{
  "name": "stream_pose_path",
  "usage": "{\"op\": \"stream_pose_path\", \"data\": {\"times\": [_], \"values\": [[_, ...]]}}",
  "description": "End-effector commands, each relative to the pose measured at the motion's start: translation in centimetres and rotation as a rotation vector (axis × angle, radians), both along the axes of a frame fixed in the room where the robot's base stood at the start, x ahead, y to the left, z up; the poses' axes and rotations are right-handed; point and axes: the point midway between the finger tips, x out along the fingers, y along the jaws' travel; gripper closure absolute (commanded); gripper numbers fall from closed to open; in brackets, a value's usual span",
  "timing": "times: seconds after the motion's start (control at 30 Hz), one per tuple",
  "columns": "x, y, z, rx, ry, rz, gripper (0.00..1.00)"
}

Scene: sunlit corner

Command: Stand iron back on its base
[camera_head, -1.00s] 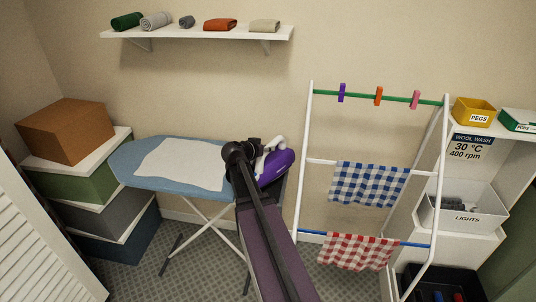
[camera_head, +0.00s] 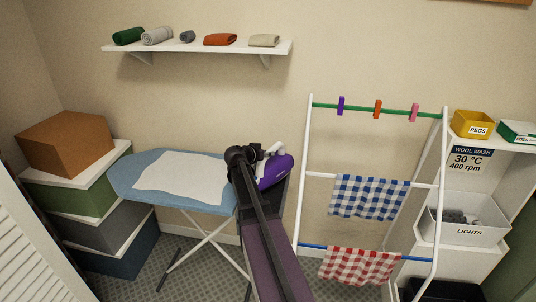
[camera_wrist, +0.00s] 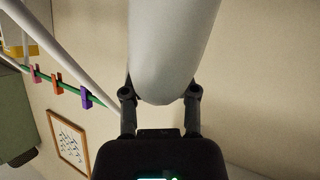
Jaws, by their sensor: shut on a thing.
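The iron (camera_head: 275,172), purple with a white handle part, is tilted at the right end of the blue ironing board (camera_head: 125,180). My gripper (camera_wrist: 160,92) is shut on the iron. In the wrist view, its two dark fingers sit on either side of a smooth pale rounded part, which fills the top middle. In the head view, my arm hides the iron's left side and the board's right end. I cannot tell whether the iron touches the board.
A white cloth (camera_head: 180,177) lies on the board. A drying rack (camera_head: 301,180) with checked cloths stands close right of the iron. Stacked boxes (camera_head: 85,190) stand left. A wall shelf (camera_head: 200,49) holds rolled cloths above. Bare board shows around the white cloth.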

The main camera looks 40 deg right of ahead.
Motion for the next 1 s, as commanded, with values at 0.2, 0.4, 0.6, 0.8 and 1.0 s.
{"op": "stream_pose_path", "data": {"times": [0.2,0.4,0.6,0.8,1.0], "values": [[1.1,-1.0,0.0,-0.004,0.001,0.001,1.0],[0.9,-0.9,-1.3,-0.004,0.001,0.001,1.0],[0.9,-0.9,-2.8,-0.004,0.001,0.001,1.0],[0.9,-0.9,-3.5,-0.003,0.0,0.0,1.0],[0.9,-0.9,-3.5,-0.004,0.001,-0.001,1.0]]}}
